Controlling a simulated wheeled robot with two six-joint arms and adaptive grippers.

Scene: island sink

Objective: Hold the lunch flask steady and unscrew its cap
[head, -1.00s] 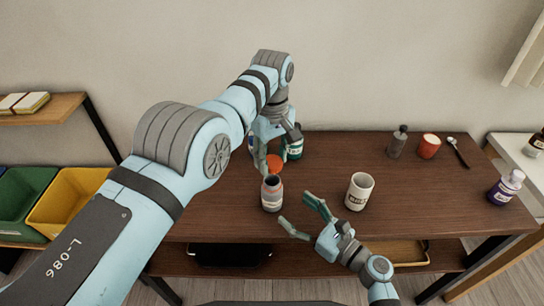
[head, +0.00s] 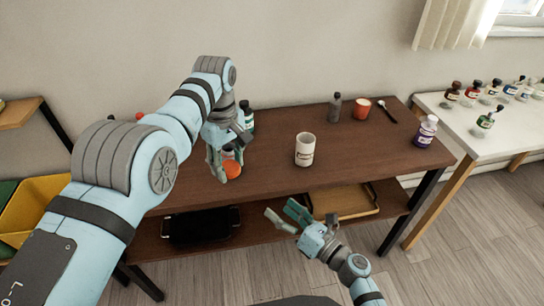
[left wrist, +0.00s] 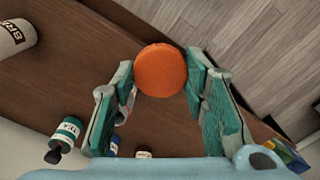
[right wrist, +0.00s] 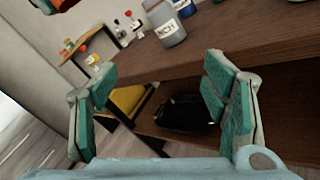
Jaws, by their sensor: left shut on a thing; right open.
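My left gripper (head: 227,162) is shut on the round orange cap (head: 232,169). The cap (left wrist: 161,70) sits between its fingertips in the left wrist view. The grey lunch flask (right wrist: 167,30), labelled with letters ending "NCH", stands upright near the table's front edge in the right wrist view. The flask is mostly hidden behind my left gripper in the head view. The cap appears apart from the flask. My right gripper (head: 286,214) is open and empty, in front of the table's front edge and below the tabletop; its spread fingers (right wrist: 160,90) show in the right wrist view.
A white mug (head: 305,149) stands right of the flask. A black tray (head: 200,222) and wooden tray (head: 343,202) lie on the lower shelf.

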